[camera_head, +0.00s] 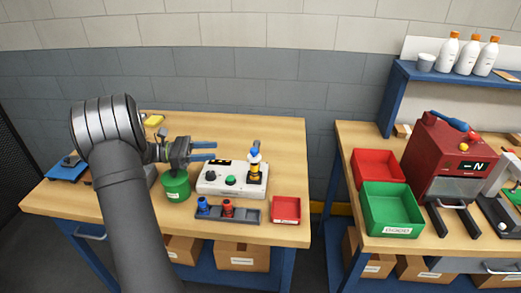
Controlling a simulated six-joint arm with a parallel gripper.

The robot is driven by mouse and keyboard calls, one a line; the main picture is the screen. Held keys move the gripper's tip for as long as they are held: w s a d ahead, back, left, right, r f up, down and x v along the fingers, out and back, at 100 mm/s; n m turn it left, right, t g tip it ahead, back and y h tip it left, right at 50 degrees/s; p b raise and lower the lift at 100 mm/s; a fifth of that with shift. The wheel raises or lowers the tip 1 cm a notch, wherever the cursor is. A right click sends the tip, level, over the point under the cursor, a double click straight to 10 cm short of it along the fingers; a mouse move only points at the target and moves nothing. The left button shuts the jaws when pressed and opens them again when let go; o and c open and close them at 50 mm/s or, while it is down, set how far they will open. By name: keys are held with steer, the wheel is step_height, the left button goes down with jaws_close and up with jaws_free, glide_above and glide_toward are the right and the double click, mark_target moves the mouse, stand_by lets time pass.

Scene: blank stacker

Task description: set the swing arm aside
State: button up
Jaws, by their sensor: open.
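The stacker is a white box (219,180) with a green button and dark controls on the wooden table. At its right end stands a short black and yellow post (254,174) with a blue and white top (254,157). A small grey piece (256,143) shows above that top; it may be the swing arm, but it is too small to tell. My gripper (214,152) has two blue fingers pointing right, apart and empty. In the picture it is left of the post, above the box's left end; no contact shows.
A grey rack (246,216) with blue and red pieces and a red tray (286,210) lie in front. The table's back right is clear. A second table at right holds red (377,157) and green bins (391,230).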

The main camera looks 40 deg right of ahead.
mark_target(255, 148)
steer(key=x, duration=1.6)
steer(key=shift+s+d, duration=0.1)
steer(key=shift+d, duration=0.1)
jaws_close()
